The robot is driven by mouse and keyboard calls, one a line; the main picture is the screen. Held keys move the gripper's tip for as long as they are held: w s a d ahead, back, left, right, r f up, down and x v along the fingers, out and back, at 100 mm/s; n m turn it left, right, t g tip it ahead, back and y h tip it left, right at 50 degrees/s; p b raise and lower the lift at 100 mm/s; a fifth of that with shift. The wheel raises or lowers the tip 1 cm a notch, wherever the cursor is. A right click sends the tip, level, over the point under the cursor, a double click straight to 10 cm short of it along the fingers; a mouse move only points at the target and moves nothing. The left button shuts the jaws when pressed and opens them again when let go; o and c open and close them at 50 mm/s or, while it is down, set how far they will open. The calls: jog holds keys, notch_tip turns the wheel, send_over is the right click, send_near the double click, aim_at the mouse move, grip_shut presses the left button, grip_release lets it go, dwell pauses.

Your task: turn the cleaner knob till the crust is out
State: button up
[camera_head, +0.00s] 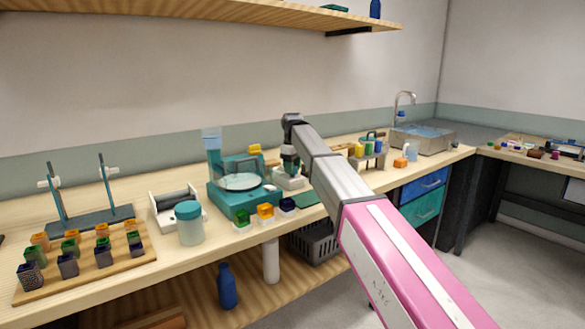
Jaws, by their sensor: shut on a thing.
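My arm reaches over the bench from the lower right, and its wrist bends down at the back. My gripper (290,167) points down at a small pale device (289,183), which looks like the cleaner. It is shut on what appears to be the cleaner's knob, at the top of the device. The knob itself is hidden by the fingers and too small to make out. The crust cannot be made out in this view.
A teal machine (232,200) stands just left of the gripper, with small coloured-lid jars (265,212) in front. A lidded jar (190,223) and a wooden tray of pots (80,268) are further left. A tube rack (368,158) and sink (424,138) are right.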

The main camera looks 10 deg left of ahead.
jog(key=o, duration=0.9)
notch_tip(320, 180, up, 11)
jog(key=shift+f, duration=0.1)
